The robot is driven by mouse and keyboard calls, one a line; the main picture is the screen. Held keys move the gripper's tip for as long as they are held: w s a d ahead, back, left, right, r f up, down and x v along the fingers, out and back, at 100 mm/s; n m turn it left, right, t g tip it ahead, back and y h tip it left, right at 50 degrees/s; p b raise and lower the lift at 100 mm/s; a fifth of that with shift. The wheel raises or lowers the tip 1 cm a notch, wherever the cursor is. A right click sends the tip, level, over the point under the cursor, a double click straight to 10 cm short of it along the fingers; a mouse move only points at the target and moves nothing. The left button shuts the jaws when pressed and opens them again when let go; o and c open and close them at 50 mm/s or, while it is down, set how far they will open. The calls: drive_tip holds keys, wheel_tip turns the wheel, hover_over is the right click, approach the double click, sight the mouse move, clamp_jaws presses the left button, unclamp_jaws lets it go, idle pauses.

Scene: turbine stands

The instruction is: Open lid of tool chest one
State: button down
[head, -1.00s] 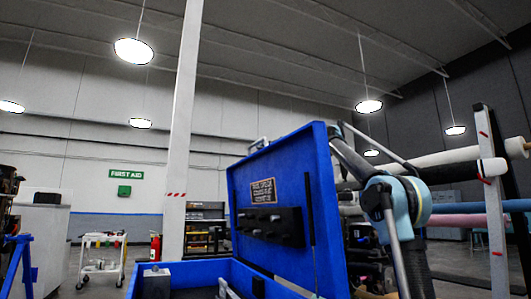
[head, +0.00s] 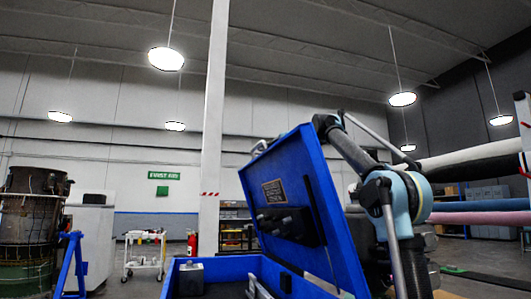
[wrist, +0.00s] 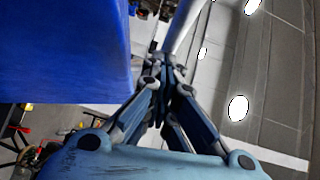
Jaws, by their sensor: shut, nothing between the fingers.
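The blue tool chest (head: 213,262) stands low in the head view, its front cut off by the lower edge. Tool chest number is not readable. My arm rises at the right of the lid and bends over behind its upper right corner; my gripper is hidden there. In the wrist view my gripper (wrist: 163,72) is shut and empty, beside a large blue panel (wrist: 65,50), likely the lid. I cannot tell whether they touch.
A grey block (head: 191,279) and other tools lie in the chest. A white cart (head: 144,254) and a rusty cylinder (head: 33,220) stand at the left. A white pillar (head: 214,110) rises behind. Long white and pink rolls (head: 480,204) are at the right.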

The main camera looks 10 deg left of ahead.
drive_tip(key=shift+w+d, duration=0.25)
drive_tip(key=shift+d, duration=0.15)
drive_tip(key=w+v, duration=0.2)
drive_tip(key=v, duration=1)
drive_tip(key=shift+d, duration=0.4)
drive_tip(key=shift+w+d, duration=0.1)
drive_tip(key=shift+w, duration=0.05)
